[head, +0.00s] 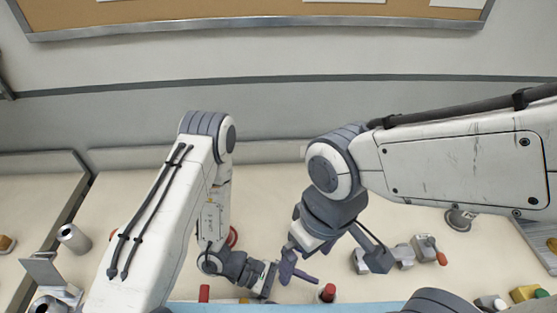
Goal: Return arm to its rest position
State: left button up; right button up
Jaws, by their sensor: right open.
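My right arm comes in from the right, bends at its elbow and hangs down to my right gripper (294,268). Its dark fingers are open above the pale table (290,200), and I see nothing between them. My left arm comes up from the lower left, bends and reaches down to my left gripper (266,283). The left gripper is close beside the right one in the picture, and whether its fingers are open is unclear. I cannot tell whether the two grippers touch.
A red-topped piece (328,293) and a red cylinder (204,293) stand near the front edge. A grey device with a red handle (430,250) is at the right. A metal cylinder (73,237) stands at the left. The table's back middle looks clear.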

pick_arm(q)
jog(key=shift+m, duration=0.3)
jog(key=v, duration=0.2)
jog(key=p+v, duration=0.1)
jog(key=v, duration=0.3)
jog(key=shift+r+p, duration=0.3)
jog(key=shift+r, duration=0.15)
jog(key=s+a+r+m+t+y+p, duration=0.1)
jog(key=r+m+y, duration=0.5)
jog(key=r, duration=0.6)
jog(key=s+a+r+m+t+y+p, duration=0.1)
jog(key=a+r+m+y+p, duration=0.3)
jog(key=r+m, duration=0.7)
jog(key=shift+s+a+r+m+y, duration=0.15)
jog(key=shift+s+r+m+y, duration=0.25)
jog(key=shift+r+y, duration=0.95)
pick_arm(e)
notch_tip(320, 180, up, 7)
jog(key=shift+a+n, duration=0.4)
pick_arm(q)
jog(key=shift+s+f, duration=0.1)
pick_arm(e)
jog(key=shift+r, duration=0.1)
